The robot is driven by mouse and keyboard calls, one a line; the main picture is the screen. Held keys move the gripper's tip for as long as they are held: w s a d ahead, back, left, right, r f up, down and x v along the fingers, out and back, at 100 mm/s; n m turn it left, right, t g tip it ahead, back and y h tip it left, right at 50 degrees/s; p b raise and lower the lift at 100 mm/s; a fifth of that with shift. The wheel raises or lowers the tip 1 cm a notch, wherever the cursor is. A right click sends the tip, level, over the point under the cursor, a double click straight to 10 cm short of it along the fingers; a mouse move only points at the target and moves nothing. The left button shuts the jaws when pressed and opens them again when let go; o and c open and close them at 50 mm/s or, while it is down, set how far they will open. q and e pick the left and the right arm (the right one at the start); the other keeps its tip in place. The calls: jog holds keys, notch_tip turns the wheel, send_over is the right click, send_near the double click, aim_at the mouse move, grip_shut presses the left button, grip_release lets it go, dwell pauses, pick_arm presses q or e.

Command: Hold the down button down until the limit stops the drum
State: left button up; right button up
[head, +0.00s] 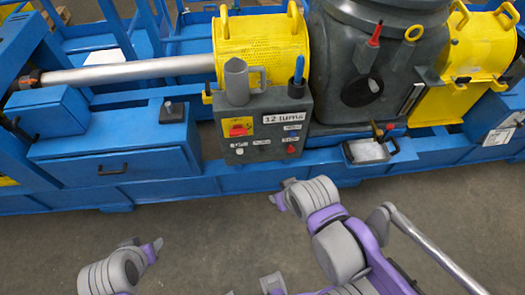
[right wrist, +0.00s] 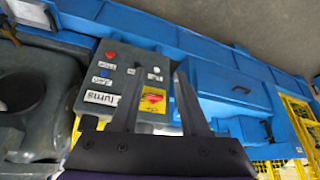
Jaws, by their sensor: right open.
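The grey control box (head: 263,125) stands on the front of the blue frame, with a "12 turns" label, a red switch on a yellow plate (head: 238,127), a red button (head: 291,149) and small labels. I cannot read which button is down. In the right wrist view the box (right wrist: 118,82) appears inverted, with the red button (right wrist: 110,55) and a blue one (right wrist: 104,73). My right gripper (head: 281,194) is open and empty, below and apart from the box; its fingers (right wrist: 158,72) spread before the panel. My left gripper (head: 145,246) is lower left, away from the box; its jaw state is unclear. The drum is not clearly identifiable.
A yellow perforated cover (head: 262,48) sits behind the box, with a silver shaft (head: 130,71) to its left. A dark grey housing (head: 365,75) stands right. A blue drawer (head: 115,165) is at left. The floor in front is clear.

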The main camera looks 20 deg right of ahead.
grip_shut()
dwell(1.5)
